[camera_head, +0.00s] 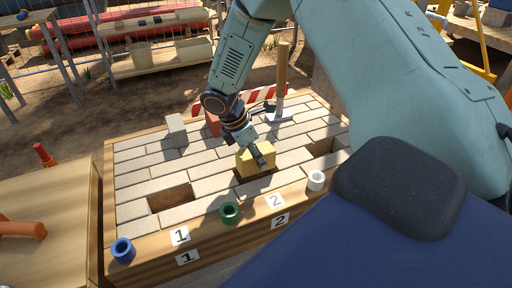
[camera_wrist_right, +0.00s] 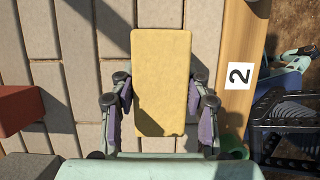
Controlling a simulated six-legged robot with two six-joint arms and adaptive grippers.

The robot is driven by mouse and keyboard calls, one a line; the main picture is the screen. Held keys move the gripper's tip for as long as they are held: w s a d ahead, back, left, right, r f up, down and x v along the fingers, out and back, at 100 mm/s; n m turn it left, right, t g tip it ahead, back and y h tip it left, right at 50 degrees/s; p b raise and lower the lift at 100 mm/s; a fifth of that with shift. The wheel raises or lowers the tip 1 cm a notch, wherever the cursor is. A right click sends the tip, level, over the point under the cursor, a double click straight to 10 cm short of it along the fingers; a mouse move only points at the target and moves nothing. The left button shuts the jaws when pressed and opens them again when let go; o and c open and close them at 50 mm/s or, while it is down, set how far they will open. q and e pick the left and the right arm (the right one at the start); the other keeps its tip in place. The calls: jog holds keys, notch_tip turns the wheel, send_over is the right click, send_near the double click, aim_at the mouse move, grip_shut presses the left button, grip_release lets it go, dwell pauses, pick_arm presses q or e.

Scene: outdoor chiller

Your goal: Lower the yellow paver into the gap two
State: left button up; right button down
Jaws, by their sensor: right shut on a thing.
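My right gripper (camera_head: 256,150) is shut on the yellow paver (camera_head: 254,160) in the head view. In the right wrist view, its two fingers (camera_wrist_right: 160,108) press on the long sides of the yellow paver (camera_wrist_right: 161,75), which lies lengthwise toward the far side. The paver is over the front part of the paved bed, near the labels marked 2 (camera_head: 275,201). A dark opening (camera_head: 259,181) shows just in front of and under it; the paver hides most of this. I cannot tell how far the paver is above the opening. My left gripper is not in view.
Other open gaps are at the front left (camera_head: 170,197) and right (camera_head: 320,148). Blue (camera_head: 123,250), green (camera_head: 230,212) and white (camera_head: 316,181) rings sit on the wooden border. A mallet (camera_head: 281,85), a red block (camera_head: 212,125) and a loose grey paver (camera_head: 176,127) stand behind.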

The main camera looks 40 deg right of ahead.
jog(key=shift+f+b, duration=0.45)
jog(key=shift+f, duration=0.75)
jog(key=shift+r+p, duration=0.2)
jog(key=shift+p, duration=0.4)
jog(key=c, duration=0.6)
grip_release()
jog(key=shift+c, duration=0.3)
notch_tip(320, 180, up, 8)
jog(key=p, duration=0.8)
jog(key=shift+p, duration=0.35)
